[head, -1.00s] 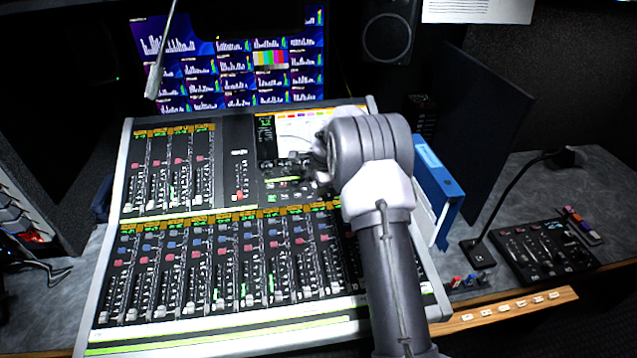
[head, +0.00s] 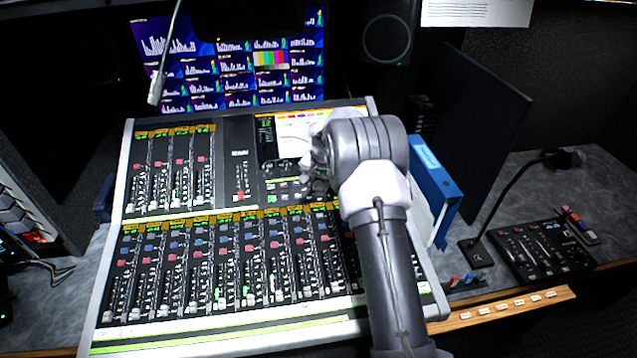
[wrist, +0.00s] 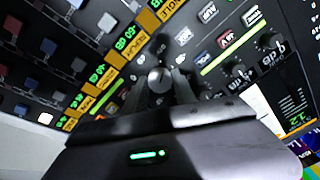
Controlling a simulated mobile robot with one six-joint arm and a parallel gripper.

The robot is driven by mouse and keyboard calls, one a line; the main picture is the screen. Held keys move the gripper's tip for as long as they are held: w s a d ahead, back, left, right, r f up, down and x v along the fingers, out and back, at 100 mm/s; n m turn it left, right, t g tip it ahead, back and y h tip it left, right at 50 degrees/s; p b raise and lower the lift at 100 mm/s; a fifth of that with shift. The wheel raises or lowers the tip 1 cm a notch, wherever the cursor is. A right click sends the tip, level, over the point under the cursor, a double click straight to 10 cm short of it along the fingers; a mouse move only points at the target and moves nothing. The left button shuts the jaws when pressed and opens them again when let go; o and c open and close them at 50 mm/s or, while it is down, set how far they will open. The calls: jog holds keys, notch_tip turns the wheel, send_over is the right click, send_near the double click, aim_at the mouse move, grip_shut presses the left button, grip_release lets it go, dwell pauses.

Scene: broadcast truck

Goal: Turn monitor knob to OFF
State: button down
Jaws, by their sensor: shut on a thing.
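The mixing console (head: 232,190) fills the middle of the head view. In the wrist view my gripper (wrist: 159,70) is shut on a round grey knob (wrist: 160,82) with a pale mark on its face. One finger is on each side of the knob. The knob's own label cannot be made out, so I cannot tell its setting. In the head view my gripper (head: 318,172) is at the console's upper right, below its small screen (head: 293,135). My wrist hides the knob there.
Other dark knobs (wrist: 240,71) and lit buttons sit close beside the gripped knob. A gooseneck lamp (head: 158,85) hangs over the console's back left. A blue binder (head: 437,185) stands to the right, with a small control panel (head: 540,248) beyond it.

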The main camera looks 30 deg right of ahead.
jog(key=shift+n, duration=1.5)
jog(key=c, duration=1)
grip_release()
jog(key=shift+r, duration=0.1)
jog(key=p+v, duration=0.4)
jog(key=v, duration=1.3)
jog(key=shift+a+r+p, duration=0.1)
jog(key=shift+r+p, duration=0.05)
jog(key=shift+p, duration=0.2)
